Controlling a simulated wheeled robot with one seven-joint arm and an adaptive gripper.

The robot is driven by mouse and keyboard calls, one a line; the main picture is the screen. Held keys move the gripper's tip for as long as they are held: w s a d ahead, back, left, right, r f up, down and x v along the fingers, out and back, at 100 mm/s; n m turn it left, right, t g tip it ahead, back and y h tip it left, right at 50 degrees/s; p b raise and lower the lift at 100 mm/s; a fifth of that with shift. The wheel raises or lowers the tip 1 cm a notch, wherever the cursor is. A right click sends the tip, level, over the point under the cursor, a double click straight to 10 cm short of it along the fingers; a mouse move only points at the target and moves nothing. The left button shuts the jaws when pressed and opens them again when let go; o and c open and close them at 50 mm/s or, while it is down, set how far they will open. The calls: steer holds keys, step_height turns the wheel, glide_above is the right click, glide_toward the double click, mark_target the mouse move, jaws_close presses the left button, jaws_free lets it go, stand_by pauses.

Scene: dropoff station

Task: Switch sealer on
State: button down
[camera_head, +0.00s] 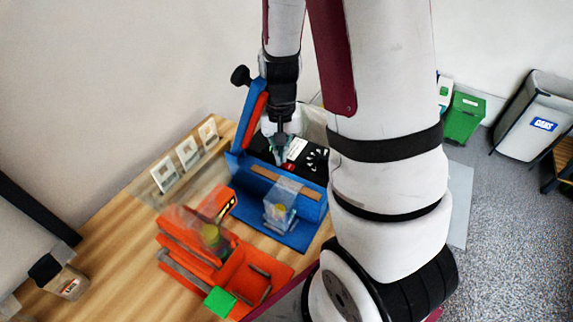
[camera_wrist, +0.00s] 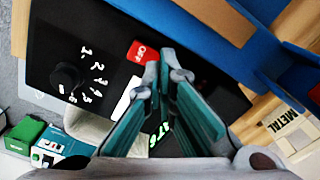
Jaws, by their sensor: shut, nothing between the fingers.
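The sealer is a blue machine (camera_head: 308,204) with a black control panel (camera_head: 262,150) at its back. In the wrist view the panel (camera_wrist: 75,28) carries a red switch (camera_wrist: 141,52) with white lettering that reads like OFF. A black dial (camera_wrist: 66,77) with white numbers lies to the left, and a white patch (camera_wrist: 124,101) lies below the switch. My gripper (camera_head: 281,158) is over the panel. In the wrist view its fingertips (camera_wrist: 165,72) are together and empty, just beside the red switch. I cannot tell whether they touch the panel. The fingers hide part of the panel.
A clear box (camera_head: 280,212) stands on the blue sealer base. An orange fixture (camera_head: 240,268) stands in front on the wooden table (camera_head: 115,262). The sealer's blue lever arm (camera_head: 248,115) rises left of my gripper. Green (camera_head: 463,118) and grey (camera_head: 537,115) bins stand on the floor at right.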

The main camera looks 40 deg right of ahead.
steer(key=shift+r+p, duration=1.6)
steer(key=shift+r, duration=1.2)
